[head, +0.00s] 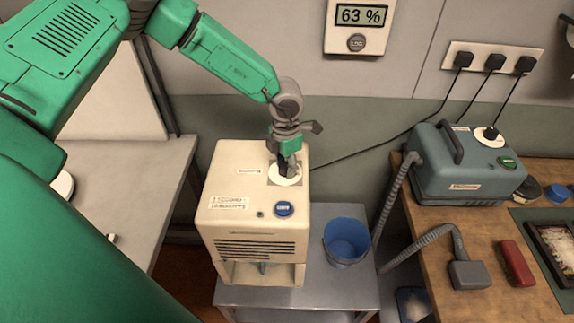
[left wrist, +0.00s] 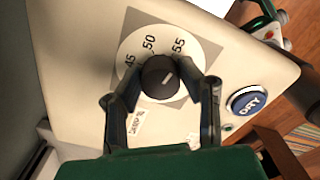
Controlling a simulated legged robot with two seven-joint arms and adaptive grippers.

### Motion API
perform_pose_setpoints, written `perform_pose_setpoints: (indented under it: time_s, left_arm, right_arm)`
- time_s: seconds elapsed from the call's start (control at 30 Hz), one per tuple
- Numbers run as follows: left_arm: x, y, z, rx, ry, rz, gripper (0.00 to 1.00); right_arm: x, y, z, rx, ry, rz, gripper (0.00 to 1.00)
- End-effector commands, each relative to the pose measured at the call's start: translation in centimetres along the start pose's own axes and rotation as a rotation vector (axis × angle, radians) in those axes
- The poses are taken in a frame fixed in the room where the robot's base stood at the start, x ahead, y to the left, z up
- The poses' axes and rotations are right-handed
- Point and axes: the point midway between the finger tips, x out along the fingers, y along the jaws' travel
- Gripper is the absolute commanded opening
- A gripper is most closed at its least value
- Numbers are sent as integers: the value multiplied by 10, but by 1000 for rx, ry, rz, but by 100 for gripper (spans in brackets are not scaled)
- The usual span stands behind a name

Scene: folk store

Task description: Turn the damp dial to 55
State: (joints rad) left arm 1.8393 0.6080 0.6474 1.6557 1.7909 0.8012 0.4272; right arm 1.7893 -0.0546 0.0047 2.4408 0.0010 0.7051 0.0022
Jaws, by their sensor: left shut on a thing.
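The damp dial (head: 285,175) is a white disc on top of a cream dehumidifier (head: 253,212). In the left wrist view the dial (left wrist: 137,50) shows 45, 50 and 55 around a black knob (left wrist: 160,77). A short pale mark shows on the knob; I cannot tell exactly which number it points to. My left gripper (head: 288,163) reaches down onto the dial from above. In the left wrist view its two fingers (left wrist: 162,80) sit on either side of the knob, shut on it. My right gripper is in neither view.
A blue DRY button (left wrist: 249,100) sits on the same top, near the dial. A wall display (head: 361,15) reads 63 %. A blue bucket (head: 346,241) stands beside the machine. A blue-grey machine (head: 467,165) with hoses stands on the wooden bench at right.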

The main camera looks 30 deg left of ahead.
Motion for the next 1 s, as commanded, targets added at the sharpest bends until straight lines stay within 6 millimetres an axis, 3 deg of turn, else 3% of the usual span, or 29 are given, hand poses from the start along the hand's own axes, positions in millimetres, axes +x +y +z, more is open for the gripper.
perform_pose_setpoints:
  time_s: [0.07,0.1,0.13,0.43,0.57,1.0]
  left_arm:
    - [1,1,-2,-1,6,2,4]
    - [1,1,-2,-1,6,2,47]
    - [1,1,-2,-1,5,2,53]
    - [0,1,0,-1,2,1,53]
    - [-10,1,1,-2,-1,1,53]
    - [-96,2,0,-2,-1,0,53]
  right_arm:
    - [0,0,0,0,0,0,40]
    - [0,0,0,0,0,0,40]
    - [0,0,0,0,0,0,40]
    - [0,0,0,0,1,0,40]
    - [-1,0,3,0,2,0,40]
    - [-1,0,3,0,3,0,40]
